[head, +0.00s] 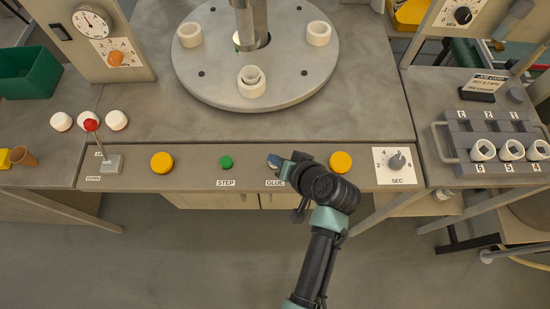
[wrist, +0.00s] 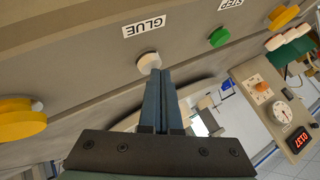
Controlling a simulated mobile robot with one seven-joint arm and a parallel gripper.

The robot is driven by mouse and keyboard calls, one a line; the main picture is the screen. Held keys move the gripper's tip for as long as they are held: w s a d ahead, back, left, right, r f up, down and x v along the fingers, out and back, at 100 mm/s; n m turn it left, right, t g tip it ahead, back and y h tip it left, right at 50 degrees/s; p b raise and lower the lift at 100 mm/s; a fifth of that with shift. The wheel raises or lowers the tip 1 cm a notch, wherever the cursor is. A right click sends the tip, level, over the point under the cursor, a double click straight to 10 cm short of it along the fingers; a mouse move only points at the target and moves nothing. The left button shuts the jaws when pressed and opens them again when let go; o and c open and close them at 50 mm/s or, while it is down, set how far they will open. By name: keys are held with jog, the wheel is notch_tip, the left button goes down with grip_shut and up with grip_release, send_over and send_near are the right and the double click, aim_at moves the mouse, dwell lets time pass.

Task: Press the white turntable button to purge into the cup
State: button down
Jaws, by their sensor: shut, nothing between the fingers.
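The white button (wrist: 148,61) sits on the panel front beside the GLUE label (wrist: 144,27) in the wrist view. In the head view my gripper hides it. My gripper (wrist: 155,75) is shut and empty, its fingertips overlapping the button's near edge in the wrist view; I cannot tell whether they touch it. In the head view my gripper (head: 276,161) is at the panel above the GLUE label.
The green STEP button (head: 226,162) is left of my gripper. Yellow buttons (head: 162,162) and (head: 341,162) flank them. A SEC dial (head: 396,162) is to the right. A red-knobbed lever (head: 91,126) stands at the left. A grey numbered rack (head: 462,140) holds white pieces at right.

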jog(key=shift+f, duration=0.3)
jog(key=shift+r, duration=0.15)
dwell(0.3)
jog(key=shift+r+p, duration=0.75)
jog(key=shift+r, duration=0.05)
notch_tip(320, 180, up, 5)
jog(key=p, duration=0.5)
jog(key=shift+r, duration=0.1)
dwell(0.5)
